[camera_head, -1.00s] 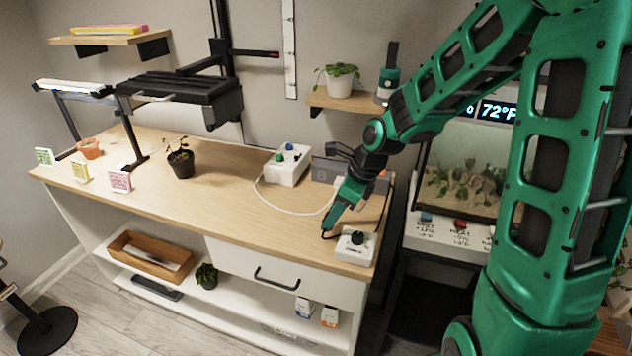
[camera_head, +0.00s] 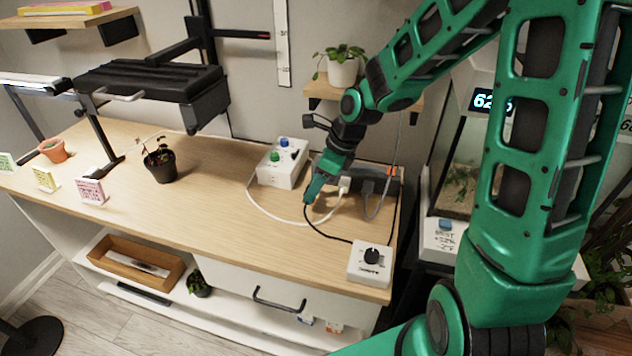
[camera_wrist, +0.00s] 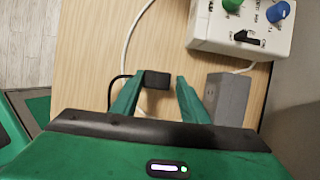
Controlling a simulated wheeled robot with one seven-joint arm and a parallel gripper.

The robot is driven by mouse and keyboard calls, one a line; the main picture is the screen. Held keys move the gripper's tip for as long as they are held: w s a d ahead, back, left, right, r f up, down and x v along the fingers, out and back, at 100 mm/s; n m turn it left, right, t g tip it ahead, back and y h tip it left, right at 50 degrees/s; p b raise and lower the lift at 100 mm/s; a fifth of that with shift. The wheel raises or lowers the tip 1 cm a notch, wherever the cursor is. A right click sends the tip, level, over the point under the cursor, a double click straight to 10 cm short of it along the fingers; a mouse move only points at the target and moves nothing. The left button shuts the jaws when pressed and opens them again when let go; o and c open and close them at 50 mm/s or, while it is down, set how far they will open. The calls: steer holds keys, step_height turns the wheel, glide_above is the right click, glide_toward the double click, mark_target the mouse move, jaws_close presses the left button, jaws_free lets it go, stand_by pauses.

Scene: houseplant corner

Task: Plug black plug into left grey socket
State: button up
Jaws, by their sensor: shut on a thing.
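The black plug (camera_wrist: 157,79) is a small dark block between the fingertips of my gripper (camera_wrist: 160,82) in the wrist view. My gripper is shut on it, above the tabletop. In the head view my gripper (camera_head: 310,192) is at the left front of the grey socket strip (camera_head: 384,173), and the plug is hard to make out there. The strip's end also shows in the wrist view (camera_wrist: 229,97), just right of the right finger. My arm hides the strip's left part in the head view, so I cannot see the left socket's face.
A white plug (camera_head: 344,185) and a dark grey plug (camera_head: 367,188) are at the strip. A white box with knobs (camera_head: 283,164) stands left of it. A white box with a black knob (camera_head: 370,264) sits at the front right corner. Cords cross the wooden tabletop (camera_head: 215,200).

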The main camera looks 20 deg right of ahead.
steer(key=shift+w+d, duration=0.1)
steer(key=shift+d, duration=0.3)
